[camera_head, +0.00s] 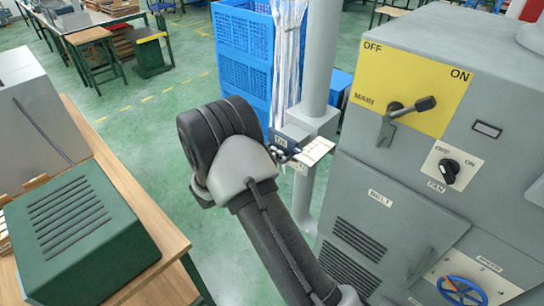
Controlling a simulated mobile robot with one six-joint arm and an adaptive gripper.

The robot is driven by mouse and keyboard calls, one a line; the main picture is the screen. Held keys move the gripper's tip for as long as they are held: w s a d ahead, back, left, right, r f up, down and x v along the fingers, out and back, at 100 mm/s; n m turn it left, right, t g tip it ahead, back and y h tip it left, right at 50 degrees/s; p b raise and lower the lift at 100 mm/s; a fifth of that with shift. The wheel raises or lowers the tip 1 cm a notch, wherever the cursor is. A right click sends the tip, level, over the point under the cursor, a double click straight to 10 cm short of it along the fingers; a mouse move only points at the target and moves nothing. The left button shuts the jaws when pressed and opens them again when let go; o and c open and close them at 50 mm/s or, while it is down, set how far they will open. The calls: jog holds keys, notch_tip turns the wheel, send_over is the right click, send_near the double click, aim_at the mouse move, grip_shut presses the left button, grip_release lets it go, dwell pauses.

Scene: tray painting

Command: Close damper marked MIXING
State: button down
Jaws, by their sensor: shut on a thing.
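A grey vertical pipe (322,50) stands just behind my arm. A grey block (313,121) is fixed on the pipe. Beside the block is a small dark fitting (284,141) with a tiny label, and a pale plate (317,152) sticks out to the right. My arm joint partly covers this spot. I cannot read the word MIXING anywhere, so I cannot tell which part is that damper.
A grey machine cabinet (495,120) fills the right, with a yellow MAIN switch panel (430,75), a FAN knob (449,172), a BELT door (385,220) and a blue handwheel (462,290). Blue crates (243,65) stand behind. A green louvred box (75,235) sits on a bench at left.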

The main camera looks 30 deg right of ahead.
aim_at(287, 146)
jog(key=b+x, duration=0.1)
jog(key=x, duration=0.1)
jog(key=b+x, duration=0.2)
jog(key=x, duration=0.1)
jog(key=r+b+x, duration=0.1)
jog(key=x, duration=0.1)
jog(key=shift+d, duration=0.3)
jog(key=shift+w+d+r+b, duration=0.2)
jog(key=shift+d+b, duration=0.2)
jog(key=c, duration=1.7)
grip_release()
jog(key=shift+o, duration=0.2)
jog(key=v, duration=1.2)
